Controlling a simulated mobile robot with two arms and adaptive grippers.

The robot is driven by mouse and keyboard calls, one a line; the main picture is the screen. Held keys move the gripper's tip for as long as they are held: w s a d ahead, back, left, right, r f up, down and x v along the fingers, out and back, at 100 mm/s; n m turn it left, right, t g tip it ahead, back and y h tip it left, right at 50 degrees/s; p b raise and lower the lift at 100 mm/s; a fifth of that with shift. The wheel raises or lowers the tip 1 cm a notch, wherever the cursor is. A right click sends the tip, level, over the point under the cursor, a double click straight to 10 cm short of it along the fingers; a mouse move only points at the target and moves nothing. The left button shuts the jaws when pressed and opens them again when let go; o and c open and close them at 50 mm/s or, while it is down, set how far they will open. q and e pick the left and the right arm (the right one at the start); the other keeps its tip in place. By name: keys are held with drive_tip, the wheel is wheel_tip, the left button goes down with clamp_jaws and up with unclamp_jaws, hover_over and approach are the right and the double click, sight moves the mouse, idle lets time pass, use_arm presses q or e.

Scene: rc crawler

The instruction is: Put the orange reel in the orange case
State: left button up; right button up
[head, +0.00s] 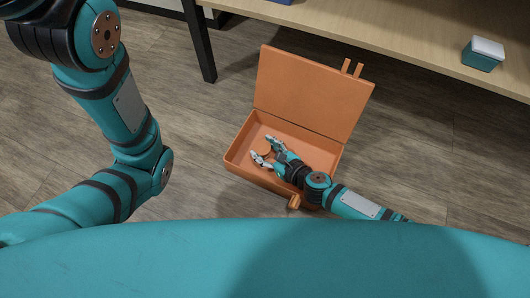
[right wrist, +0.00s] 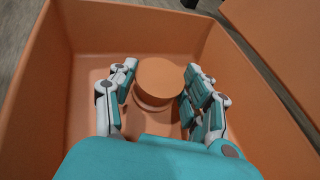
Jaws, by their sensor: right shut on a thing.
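The orange case (head: 252,176) stands on the wooden floor with its lid (head: 308,97) raised at the back. My right gripper (head: 264,149) reaches down inside the case. In the right wrist view the orange reel (right wrist: 160,80) sits upright between the two fingers of my right gripper (right wrist: 158,82), which is shut on it. The case walls (right wrist: 40,85) surround both. I cannot tell whether the reel touches the case floor. My left arm shows at the left of the head view, but its gripper is out of view.
A light wooden table (head: 400,40) with a dark leg (head: 200,42) stands behind the case. A teal box with a white lid (head: 483,55) is on it at the right. The wooden floor (head: 210,120) left of the case is clear.

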drive_tip(key=shift+f, duration=0.15)
drive_tip(key=o, duration=1.1)
drive_tip(key=shift+o, duration=0.2)
drive_tip(key=shift+r, duration=0.25)
drive_tip(key=p+v, duration=0.4)
drive_tip(key=v, duration=0.6)
drive_tip(key=shift+s+d+r, duration=0.1)
drive_tip(key=shift+s+d, duration=0.1)
drive_tip(key=shift+s, duration=0.05)
drive_tip(key=shift+s+d+r, duration=0.25)
drive_tip(key=shift+s+d, duration=0.2)
